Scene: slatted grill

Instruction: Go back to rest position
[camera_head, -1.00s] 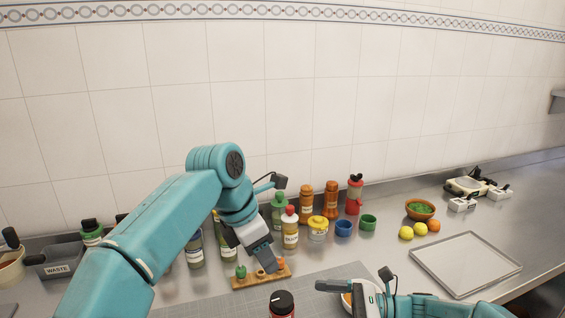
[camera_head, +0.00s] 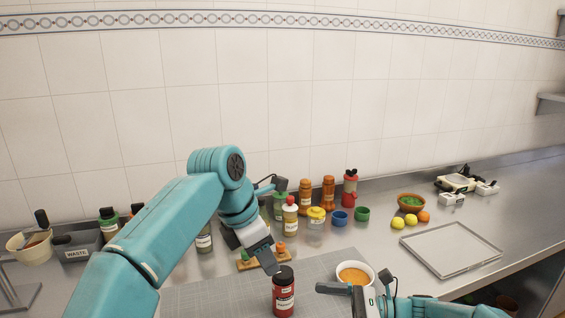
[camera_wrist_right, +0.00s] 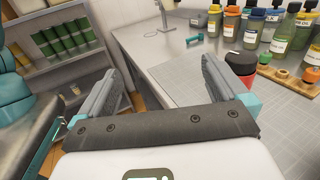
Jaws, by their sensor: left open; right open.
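My left arm reaches in from the left in the head view. Its gripper (camera_head: 268,258) hangs above the counter, between the small wooden rack and the black-capped red jar, and its fingers partly cover the rack. My right gripper (camera_head: 343,289) is low at the right of the head view, in front of the bowl of orange food. In the right wrist view my right gripper (camera_wrist_right: 165,80) is open, its two fingers wide apart with nothing between them.
A red jar (camera_head: 284,295) stands on the grey mat beside the orange-filled bowl (camera_head: 355,274). Bottles and small cups line the wall.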

